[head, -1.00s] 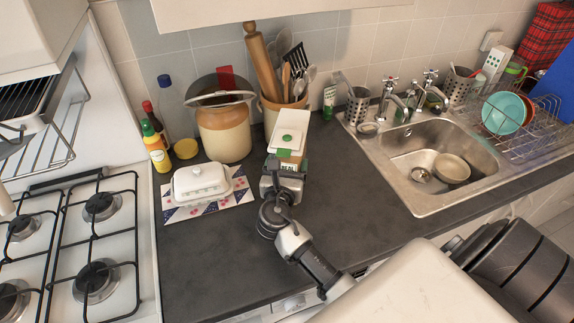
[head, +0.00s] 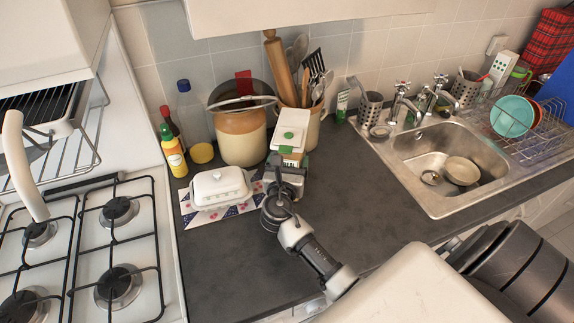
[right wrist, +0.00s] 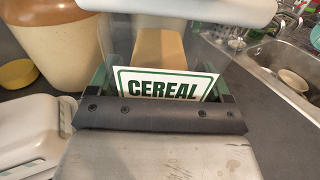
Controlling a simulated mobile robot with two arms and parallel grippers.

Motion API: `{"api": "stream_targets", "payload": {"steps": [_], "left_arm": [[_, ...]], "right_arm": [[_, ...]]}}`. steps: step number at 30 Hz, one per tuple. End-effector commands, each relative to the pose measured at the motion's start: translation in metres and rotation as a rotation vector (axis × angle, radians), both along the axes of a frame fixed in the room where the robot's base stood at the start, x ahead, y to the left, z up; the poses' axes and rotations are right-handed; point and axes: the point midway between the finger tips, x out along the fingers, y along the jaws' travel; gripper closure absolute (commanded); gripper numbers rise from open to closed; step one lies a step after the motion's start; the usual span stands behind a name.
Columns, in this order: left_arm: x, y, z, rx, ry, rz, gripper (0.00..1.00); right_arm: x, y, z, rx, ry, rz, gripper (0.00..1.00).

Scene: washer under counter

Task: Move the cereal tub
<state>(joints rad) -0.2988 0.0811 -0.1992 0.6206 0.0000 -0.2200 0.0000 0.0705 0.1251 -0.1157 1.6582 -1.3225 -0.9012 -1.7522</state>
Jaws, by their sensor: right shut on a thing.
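The cereal tub (head: 292,137) has a white lid with a green button, a clear body and a label reading CEREAL. It stands upright just right of the stoneware crock, in front of the utensil pot. My right gripper (head: 287,166) is shut on the tub's near side. In the right wrist view the CEREAL label (right wrist: 162,86) shows between the jaws, behind a dark finger pad. The tub's base is hidden, so I cannot tell whether it touches the counter. My left gripper is not in view.
A white butter dish (head: 218,188) on a patterned mat sits close left of my gripper. The crock (head: 241,137) and utensil pot (head: 308,126) stand behind. The sink (head: 445,165) is to the right, the gas hob (head: 90,250) left. Counter between tub and sink is clear.

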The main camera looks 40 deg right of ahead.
Motion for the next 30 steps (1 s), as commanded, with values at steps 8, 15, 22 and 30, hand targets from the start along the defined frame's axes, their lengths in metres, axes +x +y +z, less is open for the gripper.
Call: {"api": "stream_targets", "payload": {"steps": [8, 15, 22, 30], "left_arm": [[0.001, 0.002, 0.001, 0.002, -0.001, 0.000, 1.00], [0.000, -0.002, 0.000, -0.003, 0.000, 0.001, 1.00], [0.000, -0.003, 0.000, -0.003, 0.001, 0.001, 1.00], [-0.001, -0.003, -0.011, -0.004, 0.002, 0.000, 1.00]], "right_arm": [[0.001, -0.002, 0.001, -0.001, -0.001, 0.000, 0.67], [0.001, -0.003, 0.001, -0.002, -0.001, -0.001, 0.00], [0.000, -0.001, 0.000, -0.001, 0.000, -0.001, 0.00], [-0.028, 0.026, -0.003, 0.001, 0.000, 0.001, 0.00]]}}
